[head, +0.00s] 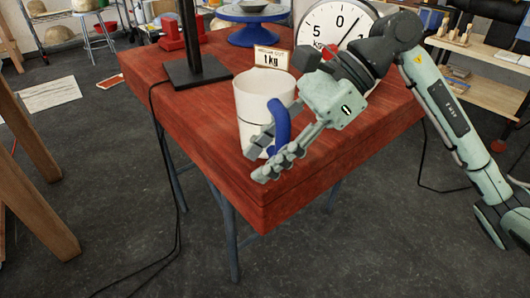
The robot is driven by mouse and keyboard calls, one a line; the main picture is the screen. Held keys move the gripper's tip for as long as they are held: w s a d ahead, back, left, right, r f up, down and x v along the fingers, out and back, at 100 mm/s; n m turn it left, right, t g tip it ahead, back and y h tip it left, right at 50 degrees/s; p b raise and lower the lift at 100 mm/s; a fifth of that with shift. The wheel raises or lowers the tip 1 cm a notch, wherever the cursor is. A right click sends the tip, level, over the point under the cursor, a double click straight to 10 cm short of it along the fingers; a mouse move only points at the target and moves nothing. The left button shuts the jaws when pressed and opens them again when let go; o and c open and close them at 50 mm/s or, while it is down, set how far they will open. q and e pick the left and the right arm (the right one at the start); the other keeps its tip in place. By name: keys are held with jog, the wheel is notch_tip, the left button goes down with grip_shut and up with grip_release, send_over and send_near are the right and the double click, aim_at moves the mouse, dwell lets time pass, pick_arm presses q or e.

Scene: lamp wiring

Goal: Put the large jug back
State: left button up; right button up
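A white jug (251,100) with a blue handle (280,124) stands upright on the red wooden table, near its front edge. It is the only jug I can make out, and I cannot confirm its size. My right gripper (263,158) reaches in from the right at the handle. Its fingers are spread, one passing behind the handle beside the jug wall and the other in front and lower. Whether either finger touches the handle is unclear. My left gripper is not in view.
On the red table (205,125) stand a dark post on a base (197,70), a small 1 kg sign (271,58), a blue round stand (250,28) and a dial scale (335,25). A black cable (165,165) hangs off the left edge. Wooden legs (35,205) stand at left.

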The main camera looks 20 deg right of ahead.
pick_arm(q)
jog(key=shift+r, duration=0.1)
pick_arm(e)
jog(key=shift+r, duration=0.1)
jog(key=shift+v, duration=1)
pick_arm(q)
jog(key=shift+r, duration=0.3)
pick_arm(e)
jog(key=v, duration=1)
jog(key=shift+o, duration=0.3)
jog(key=o, duration=1.4)
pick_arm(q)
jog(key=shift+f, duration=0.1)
